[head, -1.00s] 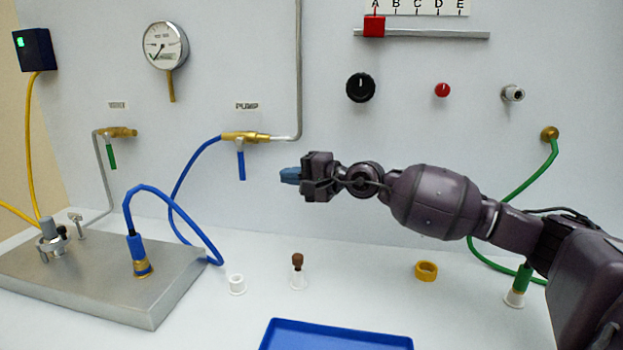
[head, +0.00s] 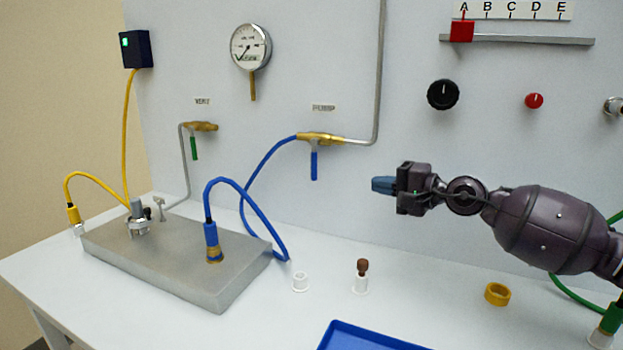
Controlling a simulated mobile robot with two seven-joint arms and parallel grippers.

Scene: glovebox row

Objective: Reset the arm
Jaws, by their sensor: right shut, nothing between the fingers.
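My right arm comes in from the right in the head view. Its gripper (head: 384,185) points left, with blue fingertips shut and nothing between them. It is in front of the wall panel, to the right of and a little below the pump valve (head: 320,139) with its blue handle hanging down. The gripper looks apart from the valve and above the table. My left gripper is not in view.
A metal block (head: 190,262) with a blue hose plugged in stands at the left. A white ring (head: 300,282), a brown-topped vial (head: 361,275), a yellow ring (head: 497,294) and a blue tray (head: 365,338) are on the table. A green-ended connector (head: 606,325) stands at the right.

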